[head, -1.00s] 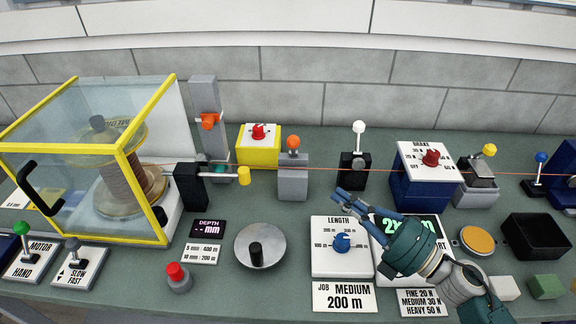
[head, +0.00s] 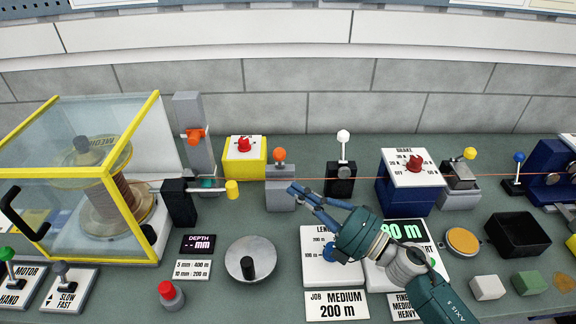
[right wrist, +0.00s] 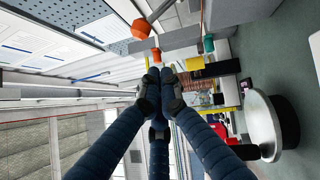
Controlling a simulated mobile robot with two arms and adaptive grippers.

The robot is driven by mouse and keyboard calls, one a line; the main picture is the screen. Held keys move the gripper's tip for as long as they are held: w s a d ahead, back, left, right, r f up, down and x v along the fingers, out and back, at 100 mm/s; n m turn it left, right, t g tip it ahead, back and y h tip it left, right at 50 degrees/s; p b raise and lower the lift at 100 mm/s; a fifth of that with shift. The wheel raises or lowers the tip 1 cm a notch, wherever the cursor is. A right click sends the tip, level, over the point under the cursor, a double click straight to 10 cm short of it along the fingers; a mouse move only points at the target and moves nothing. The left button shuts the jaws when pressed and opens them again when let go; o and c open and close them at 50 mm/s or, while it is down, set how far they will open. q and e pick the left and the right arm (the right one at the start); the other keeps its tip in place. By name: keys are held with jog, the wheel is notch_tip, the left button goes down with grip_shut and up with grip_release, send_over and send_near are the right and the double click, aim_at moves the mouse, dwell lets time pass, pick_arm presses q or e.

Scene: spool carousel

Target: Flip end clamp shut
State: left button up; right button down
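No part is labelled end clamp, so I cannot tell for sure which it is. A grey block with an orange ball lever (head: 280,156) stands on the wire line, its lever upright. A black block with a white ball lever (head: 343,137) stands to its right, also upright. My right gripper (head: 294,191) is in front of the grey block, with its fingertips overlapping the block's right side in the head view; contact cannot be told. In the right wrist view its fingertips (right wrist: 162,88) are together with nothing visible between them. My left gripper is out of view.
A yellow-framed guard (head: 90,175) covers a spool at the left. A thin orange wire runs across the bench. A blue brake box (head: 405,190), a grey block with a yellow ball lever (head: 461,178) and a black bin (head: 518,236) stand at the right. A round crank disc (head: 251,260) lies in front.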

aim_at(279, 154)
jog(key=w+a+r+p, duration=0.1)
jog(key=w+a, duration=0.1)
jog(key=w, duration=0.3)
jog(key=shift+w+a+r+p, duration=0.2)
jog(key=shift+p, duration=0.15)
jog(key=shift+w+r, duration=0.45)
jog(key=shift+r, duration=0.25)
jog(key=shift+w+r, duration=0.5)
jog(key=w+r+b, duration=0.2)
jog(key=w+b, duration=0.1)
jog(key=w, duration=0.4)
jog(key=shift+w+r, duration=0.15)
jog(key=shift+r, duration=0.15)
dwell(0.7)
